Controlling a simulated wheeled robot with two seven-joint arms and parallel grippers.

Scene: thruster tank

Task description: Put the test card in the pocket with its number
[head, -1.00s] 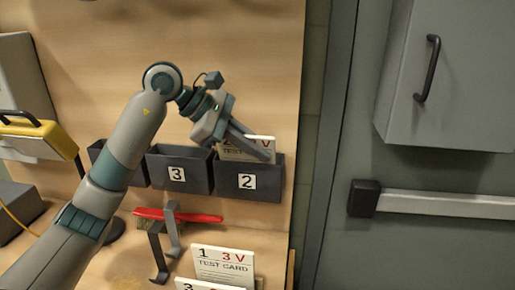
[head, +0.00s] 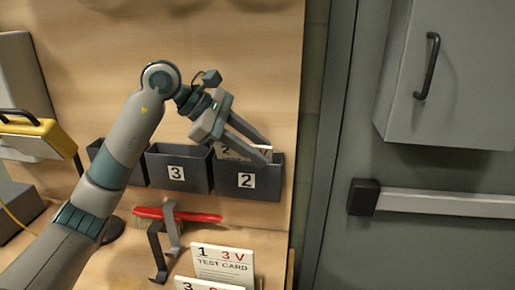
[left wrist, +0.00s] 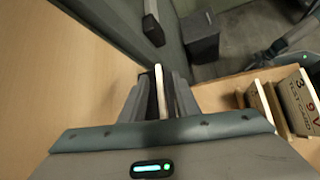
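The test card numbered 2 (head: 232,152) stands low in the dark pocket labelled 2 (head: 265,183), with only its upper part showing above the rim. My left gripper (head: 268,152) is over that pocket, its two fingers spread apart on either side of the card. In the left wrist view the card (left wrist: 160,90) shows edge-on as a pale strip between the fingers. Its lower part is hidden by the pocket front. My right gripper is not in the head view; a dark shape with a green light at the right of the left wrist view may be it.
The pocket labelled 3 (head: 180,172) is left of pocket 2, with another pocket partly behind my arm. Below are a red-handled brush (head: 190,217), grey hooks (head: 158,255) and more test cards, including card 1 (head: 222,265). A grey door with a push bar (head: 440,204) is at right.

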